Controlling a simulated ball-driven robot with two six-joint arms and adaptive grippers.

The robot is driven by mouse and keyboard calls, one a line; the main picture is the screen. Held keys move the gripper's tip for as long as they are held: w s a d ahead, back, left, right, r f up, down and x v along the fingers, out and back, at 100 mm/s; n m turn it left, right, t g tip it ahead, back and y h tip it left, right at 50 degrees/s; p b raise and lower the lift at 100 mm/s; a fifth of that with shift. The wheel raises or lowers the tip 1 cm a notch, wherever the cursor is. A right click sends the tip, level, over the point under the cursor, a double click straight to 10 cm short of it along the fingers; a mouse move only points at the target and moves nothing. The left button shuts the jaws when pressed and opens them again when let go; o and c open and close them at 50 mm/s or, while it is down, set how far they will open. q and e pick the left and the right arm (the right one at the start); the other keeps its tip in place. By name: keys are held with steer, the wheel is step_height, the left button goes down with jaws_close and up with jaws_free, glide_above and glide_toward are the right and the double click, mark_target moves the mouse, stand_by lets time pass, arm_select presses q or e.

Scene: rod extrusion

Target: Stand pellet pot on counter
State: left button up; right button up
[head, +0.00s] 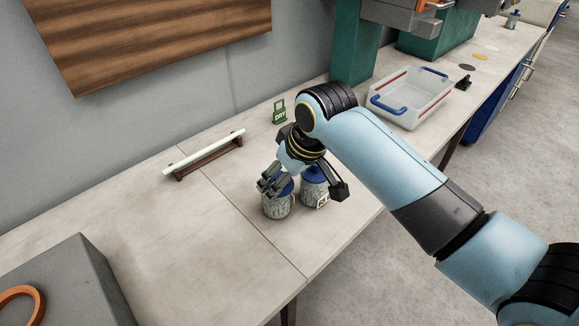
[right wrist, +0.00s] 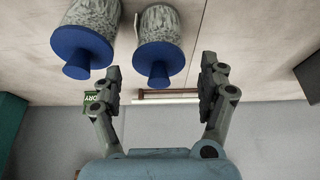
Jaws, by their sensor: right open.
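Two clear pots of grey pellets with blue knobbed lids stand upright, side by side, on the counter (head: 150,250). The left pot (head: 278,208) shows in the middle of the right wrist view (right wrist: 160,25). The right pot (head: 313,192), with a white label, shows at the left there (right wrist: 92,15). My right gripper (head: 270,184) is open at the left pot's lid. In the right wrist view its fingers (right wrist: 160,66) are spread to either side of that lid's knob, with no visible contact. My gripper partly hides both pots in the head view. My left gripper is out of view.
A green DRY sign (head: 280,114) and a white rod on a dark rack (head: 206,152) stand behind. A clear tray with blue handles (head: 410,112) is at the right. A grey box (head: 70,285) is at the front left. The counter left of the pots is clear.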

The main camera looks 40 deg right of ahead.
steer(key=v, duration=0.3)
steer(key=shift+r, duration=0.25)
steer(key=shift+s, duration=0.1)
